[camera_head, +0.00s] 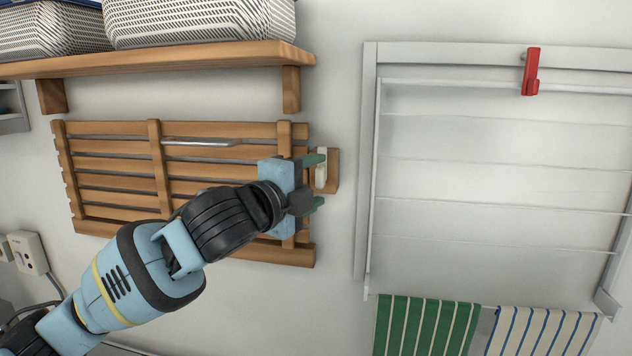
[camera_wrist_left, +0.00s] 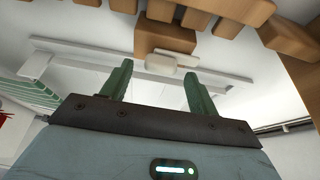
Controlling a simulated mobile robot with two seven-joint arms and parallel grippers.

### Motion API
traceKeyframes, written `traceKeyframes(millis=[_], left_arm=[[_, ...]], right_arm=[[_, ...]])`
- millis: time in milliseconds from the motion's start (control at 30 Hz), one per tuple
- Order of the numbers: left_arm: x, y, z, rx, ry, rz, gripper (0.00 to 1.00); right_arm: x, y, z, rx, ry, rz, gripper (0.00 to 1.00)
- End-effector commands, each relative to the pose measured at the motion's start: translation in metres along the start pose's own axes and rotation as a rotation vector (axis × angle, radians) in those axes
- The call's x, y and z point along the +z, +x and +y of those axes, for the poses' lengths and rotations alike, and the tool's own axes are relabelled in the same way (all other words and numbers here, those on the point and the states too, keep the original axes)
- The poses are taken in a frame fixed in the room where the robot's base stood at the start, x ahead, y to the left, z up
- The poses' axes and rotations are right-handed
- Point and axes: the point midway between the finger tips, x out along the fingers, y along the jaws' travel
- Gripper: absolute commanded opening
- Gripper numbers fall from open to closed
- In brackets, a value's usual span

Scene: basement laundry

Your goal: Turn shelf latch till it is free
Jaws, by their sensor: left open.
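The slatted wooden shelf (camera_head: 110,163) is folded flat against the wall, with a metal bar handle (camera_head: 200,142) on it. The shelf latch (camera_head: 321,168) is a small cream piece on a wooden block (camera_head: 333,172) at the shelf's right edge. It looks upright in the head view. My left gripper (camera_head: 318,181) is open at the latch, with its green fingers pointing right. In the left wrist view the latch (camera_wrist_left: 160,62) shows between and just beyond the fingertips of the gripper (camera_wrist_left: 157,70). I cannot tell whether a finger touches it. My right gripper is out of view.
A wooden wall shelf (camera_head: 170,60) with white baskets (camera_head: 190,22) is above. A wall socket (camera_head: 28,252) is at lower left.

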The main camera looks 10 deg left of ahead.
Motion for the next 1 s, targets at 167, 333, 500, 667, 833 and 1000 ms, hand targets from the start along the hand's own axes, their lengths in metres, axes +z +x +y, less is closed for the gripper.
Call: traceKeyframes(millis=[167, 333, 500, 667, 833, 1000], left_arm=[[0.000, -0.027, 0.001, 0.000, 0.003, 0.001, 0.60], [0.000, -0.050, 0.000, 0.000, 0.003, 0.000, 0.60], [0.000, -0.064, 0.000, 0.000, 0.002, -0.001, 0.60], [0.000, -0.067, 0.001, 0.001, 0.001, 0.000, 0.60], [0.000, -0.067, 0.000, 0.001, 0.001, 0.000, 0.60], [-0.002, -0.066, 0.013, 0.020, -0.029, 0.001, 0.60]], right_arm=[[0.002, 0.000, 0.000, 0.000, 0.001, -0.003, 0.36], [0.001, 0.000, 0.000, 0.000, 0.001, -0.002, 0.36], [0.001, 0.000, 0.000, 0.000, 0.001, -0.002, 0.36], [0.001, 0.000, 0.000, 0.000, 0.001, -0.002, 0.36], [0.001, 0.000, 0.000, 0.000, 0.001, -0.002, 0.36], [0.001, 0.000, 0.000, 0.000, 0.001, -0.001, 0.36]])
